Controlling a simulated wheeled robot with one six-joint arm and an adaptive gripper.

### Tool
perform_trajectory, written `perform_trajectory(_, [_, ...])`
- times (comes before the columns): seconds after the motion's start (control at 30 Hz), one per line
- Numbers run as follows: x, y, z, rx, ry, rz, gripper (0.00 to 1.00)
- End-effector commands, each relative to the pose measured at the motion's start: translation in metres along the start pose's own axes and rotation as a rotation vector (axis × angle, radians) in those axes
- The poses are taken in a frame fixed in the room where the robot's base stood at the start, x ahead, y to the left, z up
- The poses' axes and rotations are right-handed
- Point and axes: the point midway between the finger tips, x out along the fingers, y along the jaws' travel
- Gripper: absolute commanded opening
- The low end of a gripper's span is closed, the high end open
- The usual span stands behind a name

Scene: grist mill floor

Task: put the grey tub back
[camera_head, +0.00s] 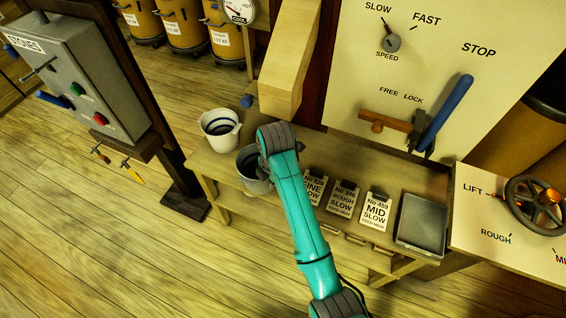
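A grey tub (247,166) stands on the wooden bench, with its right part hidden behind the end of my teal arm. A white tub (221,131) with a dark ring inside stands just behind it to the left. My arm reaches up from the lower right, and its wrist end is over the right side of the grey tub in the picture. My gripper is hidden behind the wrist, so I cannot see its fingers or whether they touch the tub.
Cards marked fine, rough and mid (376,210) stand right of the arm, then a grey tray (422,224). A wooden chute (290,60) comes down behind the bench. A control panel (440,60) with levers rises behind. A STONES box (75,85) stands left. Open floor lies front left.

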Motion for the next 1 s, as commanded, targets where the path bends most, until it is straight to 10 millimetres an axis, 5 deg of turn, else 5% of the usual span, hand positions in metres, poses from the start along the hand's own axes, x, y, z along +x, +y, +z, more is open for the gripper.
perform_trajectory(0.33, [0.002, 0.031, 0.065, 0.001, -0.001, 0.001, 0.0])
perform_trajectory(0.67, [0.005, 0.04, 0.085, 0.001, -0.001, 0.0, 0.0])
perform_trajectory(0.83, [0.032, 0.036, 0.083, 0.0, 0.001, -0.002, 0.0])
perform_trajectory(1.0, [0.039, 0.036, 0.083, -0.001, -0.001, 0.002, 0.0])
